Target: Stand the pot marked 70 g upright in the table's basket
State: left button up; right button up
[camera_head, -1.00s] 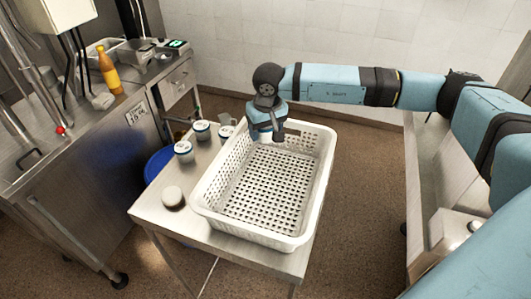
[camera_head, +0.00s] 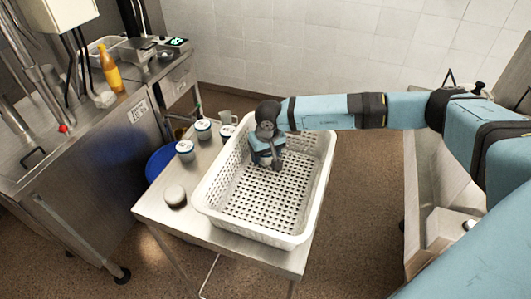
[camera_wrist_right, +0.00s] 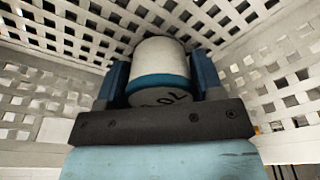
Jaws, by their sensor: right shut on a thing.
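My right gripper (camera_head: 267,158) is down inside the white perforated basket (camera_head: 318,185), toward its back left part. In the right wrist view, my right gripper (camera_wrist_right: 160,78) is shut on a pot (camera_wrist_right: 158,60) with a whitish body and a blue band. The pot's near face carries a dark mark that seems to read 70, seen partly and turned over. The basket's perforated walls (camera_wrist_right: 55,35) surround the pot in that view. Whether the pot touches the basket floor cannot be told. In the head view the gripper mostly hides the pot. My left gripper is not in view.
Several other pots stand on the steel table left of the basket, including one at the near left (camera_head: 175,196) and one farther back (camera_head: 185,150). The basket floor's front part (camera_head: 255,205) is clear.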

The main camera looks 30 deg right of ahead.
jog(key=o, duration=0.9)
jog(key=shift+f, duration=0.1)
jog(key=shift+o, duration=0.2)
jog(key=r+b, duration=0.1)
jog(key=r, duration=0.2)
jog(key=s+r, duration=0.1)
jog(key=r, duration=0.3)
jog(key=r+b, duration=0.1)
jog(key=r, duration=0.3)
jog(key=shift+s+a+r+b, duration=0.1)
jog(key=shift+s+r+b, duration=0.05)
jog(key=shift+s+b, duration=0.15)
jog(key=shift+s+r, duration=0.1)
jog(key=shift+r, duration=0.35)
